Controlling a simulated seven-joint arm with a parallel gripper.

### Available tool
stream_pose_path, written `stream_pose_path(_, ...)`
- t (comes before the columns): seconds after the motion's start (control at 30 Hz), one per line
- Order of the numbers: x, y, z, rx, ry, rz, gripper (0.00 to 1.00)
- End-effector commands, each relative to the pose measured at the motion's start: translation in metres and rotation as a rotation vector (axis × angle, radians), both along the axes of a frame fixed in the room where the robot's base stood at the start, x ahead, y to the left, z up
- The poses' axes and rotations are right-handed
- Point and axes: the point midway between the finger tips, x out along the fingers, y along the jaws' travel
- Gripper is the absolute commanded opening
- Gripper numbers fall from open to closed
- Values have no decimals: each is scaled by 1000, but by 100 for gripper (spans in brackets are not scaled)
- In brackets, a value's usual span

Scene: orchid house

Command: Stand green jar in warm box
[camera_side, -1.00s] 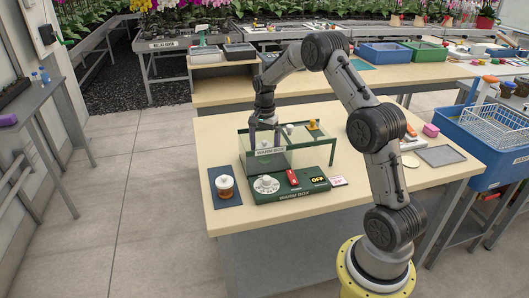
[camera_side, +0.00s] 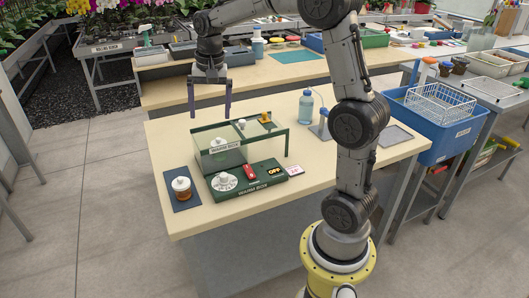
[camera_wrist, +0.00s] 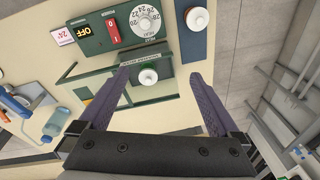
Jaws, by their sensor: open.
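The green warm box (camera_side: 203,164) stands on the near bench, with a clear front and a green frame reaching right. A white knob (camera_side: 217,143) shows at its left part; the wrist view shows a white knob (camera_wrist: 148,77) against green behind the box label. Whether this tops the green jar I cannot tell; no jar body is clear. Another pale knob (camera_side: 242,124) is farther back. My gripper (camera_side: 209,112) is open and empty, raised above and behind the box.
An amber jar with a white lid (camera_side: 181,187) stands on a blue mat (camera_side: 195,198) left of the box. A control panel with a dial (camera_side: 225,181) and red switch (camera_side: 250,171) lies in front. A blue bottle (camera_side: 306,106) stands to the right.

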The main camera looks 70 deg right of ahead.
Motion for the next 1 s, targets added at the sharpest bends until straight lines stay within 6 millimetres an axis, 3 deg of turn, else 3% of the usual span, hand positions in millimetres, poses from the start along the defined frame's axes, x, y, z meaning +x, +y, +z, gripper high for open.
stream_pose_path(0.03,-17,22,14,-20,-27,91,98)
stream_pose_path(0.23,-86,86,38,-103,-120,437,98)
stream_pose_path(0.4,-149,124,34,-183,-197,721,98)
stream_pose_path(0.53,-187,141,21,-238,-245,895,98)
stream_pose_path(0.7,-214,150,6,-284,-281,1029,98)
stream_pose_path(1.0,-220,152,2,-293,-287,1060,98)
